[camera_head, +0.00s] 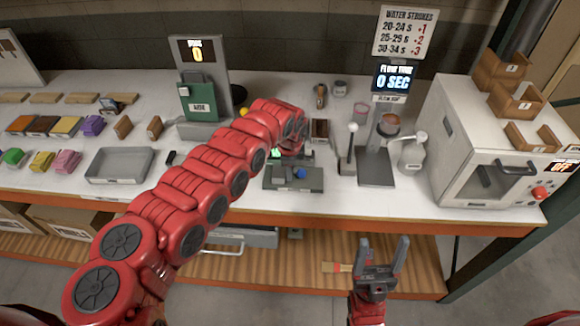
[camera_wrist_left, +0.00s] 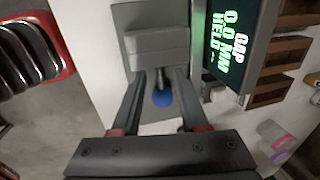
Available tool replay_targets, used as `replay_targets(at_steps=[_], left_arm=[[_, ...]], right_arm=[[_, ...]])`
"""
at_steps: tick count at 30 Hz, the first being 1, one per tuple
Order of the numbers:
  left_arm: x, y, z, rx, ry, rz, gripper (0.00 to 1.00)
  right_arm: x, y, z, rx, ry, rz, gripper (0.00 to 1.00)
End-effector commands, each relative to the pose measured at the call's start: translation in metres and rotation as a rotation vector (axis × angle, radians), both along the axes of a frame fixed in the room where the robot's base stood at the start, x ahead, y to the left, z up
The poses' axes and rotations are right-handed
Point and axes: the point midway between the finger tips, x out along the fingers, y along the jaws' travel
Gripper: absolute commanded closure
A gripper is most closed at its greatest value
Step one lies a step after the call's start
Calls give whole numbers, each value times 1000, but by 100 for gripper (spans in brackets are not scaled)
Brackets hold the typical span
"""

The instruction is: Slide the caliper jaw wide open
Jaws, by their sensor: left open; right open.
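The caliper is a grey device on a dark base plate (camera_head: 283,183) on the bench, with a round blue knob (camera_head: 299,173). In the left wrist view it shows a light grey block (camera_wrist_left: 157,46) and the blue knob (camera_wrist_left: 162,98). Its lit screen (camera_wrist_left: 228,45) seems to read a gap of 0.0 mm. My left gripper (camera_wrist_left: 160,76) is open, its fingers on either side of the knob in that view; I cannot tell if they touch it. In the head view my left arm partly hides the caliper. My right gripper (camera_head: 381,250) is open and empty before the bench's front edge.
A lever stand (camera_head: 347,160), a flow cup stand (camera_head: 377,170) and a white bottle (camera_head: 412,152) stand right of the caliper. A white oven-like box (camera_head: 490,150) is at the far right. A grey tray (camera_head: 120,166) lies to the left.

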Motion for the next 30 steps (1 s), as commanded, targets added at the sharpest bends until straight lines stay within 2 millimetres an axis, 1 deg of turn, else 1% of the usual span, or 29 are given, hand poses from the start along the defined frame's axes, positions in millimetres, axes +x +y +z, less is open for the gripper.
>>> replay_targets(at_steps=[5,6,8,12,13,30], left_arm=[[0,0,0,0,-1,0,56],[0,0,0,0,-1,0,60],[0,0,0,0,-1,0,71],[0,0,0,0,-1,0,96],[0,0,0,0,0,0,100],[0,0,0,0,0,0,100]], right_arm=[[0,0,0,0,0,0,28],[0,0,0,0,0,0,28],[0,0,0,0,0,0,28],[0,0,0,0,0,0,28],[0,0,0,0,0,0,28],[0,0,0,0,0,0,28]])
